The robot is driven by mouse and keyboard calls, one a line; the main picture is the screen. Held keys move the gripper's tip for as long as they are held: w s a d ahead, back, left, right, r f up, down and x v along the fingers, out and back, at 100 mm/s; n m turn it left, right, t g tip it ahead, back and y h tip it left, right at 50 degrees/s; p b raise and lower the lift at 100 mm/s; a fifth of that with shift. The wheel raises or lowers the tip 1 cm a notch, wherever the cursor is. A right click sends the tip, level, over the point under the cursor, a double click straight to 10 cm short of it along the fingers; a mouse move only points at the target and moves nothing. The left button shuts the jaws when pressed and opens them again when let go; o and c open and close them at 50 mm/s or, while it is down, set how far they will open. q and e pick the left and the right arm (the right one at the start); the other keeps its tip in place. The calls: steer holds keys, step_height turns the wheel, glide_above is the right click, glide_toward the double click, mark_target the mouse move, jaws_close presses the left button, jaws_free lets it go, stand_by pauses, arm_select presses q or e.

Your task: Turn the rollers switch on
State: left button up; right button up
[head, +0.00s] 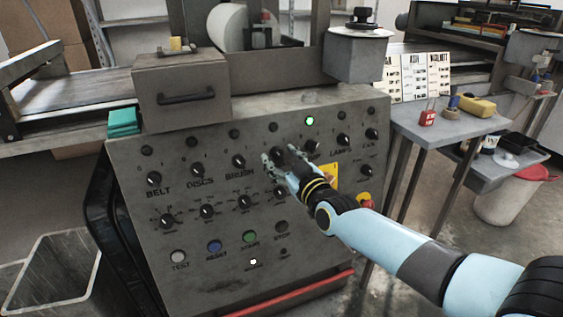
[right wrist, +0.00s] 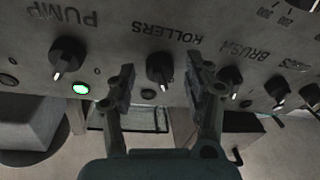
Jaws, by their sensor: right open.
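The grey control panel (head: 200,262) carries a row of black rotary knobs. The rollers knob (right wrist: 160,69) shows under its upside-down ROLLERS label in the right wrist view, and its dark lamp (right wrist: 148,94) is beside it. In the head view my gripper mostly covers this knob and its label. My right gripper (head: 279,158) is open at the panel's upper row. In the right wrist view its fingers (right wrist: 161,76) are on either side of the rollers knob; I cannot tell whether they touch it. My left gripper is not in view.
The pump knob (right wrist: 67,58) and its lit green lamp (right wrist: 80,90) are close to one finger. The brush knob (right wrist: 230,80) is close to the other. A side table (head: 440,128) holds a padlock and small items.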

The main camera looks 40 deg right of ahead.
steer(key=shift+w, duration=0.1)
jaws_close()
stand_by(0.3)
steer(key=shift+m, duration=0.4)
steer(key=m+h, duration=0.1)
steer(key=m, duration=0.2)
steer(key=m+h+p, duration=0.1)
steer(key=m, duration=0.1)
steer(key=shift+a+m+p, duration=0.15)
steer(key=shift+m+p, duration=0.15)
steer(key=shift+m, duration=0.1)
steer(key=m+h, duration=0.1)
steer(key=m, duration=0.2)
steer(key=m+p, duration=0.1)
steer(key=m, duration=0.3)
steer(key=shift+a+g+h, duration=0.1)
steer(key=shift+g+h, duration=0.2)
steer(key=shift+h, duration=0.1)
steer(key=shift+m, duration=0.4)
jaws_free()
